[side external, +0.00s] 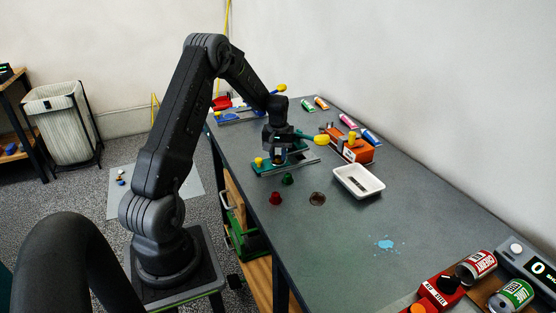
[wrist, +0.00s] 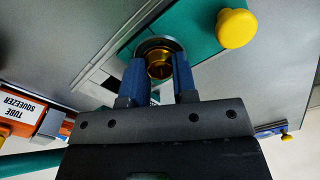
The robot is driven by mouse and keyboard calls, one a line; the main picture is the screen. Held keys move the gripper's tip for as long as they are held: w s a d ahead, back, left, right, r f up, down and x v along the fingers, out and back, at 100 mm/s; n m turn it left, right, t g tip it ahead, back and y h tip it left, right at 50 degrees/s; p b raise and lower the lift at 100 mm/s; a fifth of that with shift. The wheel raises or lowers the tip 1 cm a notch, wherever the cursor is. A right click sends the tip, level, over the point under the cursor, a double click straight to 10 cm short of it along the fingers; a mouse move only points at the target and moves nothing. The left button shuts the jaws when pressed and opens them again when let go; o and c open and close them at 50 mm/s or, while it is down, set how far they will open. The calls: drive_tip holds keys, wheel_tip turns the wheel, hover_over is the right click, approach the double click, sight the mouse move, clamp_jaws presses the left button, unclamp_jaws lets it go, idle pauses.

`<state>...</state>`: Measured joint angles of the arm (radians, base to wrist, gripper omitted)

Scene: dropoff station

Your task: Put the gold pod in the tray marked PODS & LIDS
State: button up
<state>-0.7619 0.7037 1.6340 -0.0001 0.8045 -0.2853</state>
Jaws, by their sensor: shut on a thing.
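The gold pod (wrist: 159,66) shows in the wrist view between the blue fingers of my gripper (wrist: 159,78). It sits within a round grey ring on a teal device (wrist: 190,35) with a yellow knob; whether it is clear of the ring, I cannot tell. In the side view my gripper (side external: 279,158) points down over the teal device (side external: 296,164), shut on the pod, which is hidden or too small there. A white tray (side external: 372,192) lies to the right on the table; its dark label is too small to read.
A red pod (side external: 275,198), a green pod (side external: 288,179) and a brown round patch (side external: 317,199) are in front of the device. An orange tube squeezer (side external: 356,153) stands behind the tray. Blue splash (side external: 386,244) marks the otherwise clear table to the right.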

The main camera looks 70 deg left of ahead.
drive_tip(key=shift+r, duration=2.4)
drive_tip(key=shift+r, duration=0.2)
wheel_tip(320, 180, up, 15)
drive_tip(key=n, duration=0.6)
hover_over(351, 177)
wheel_tip(351, 177, down, 17)
drive_tip(key=shift+s+r, duration=0.1)
drive_tip(key=shift+f, duration=2.1)
drive_tip(key=shift+f, duration=0.15)
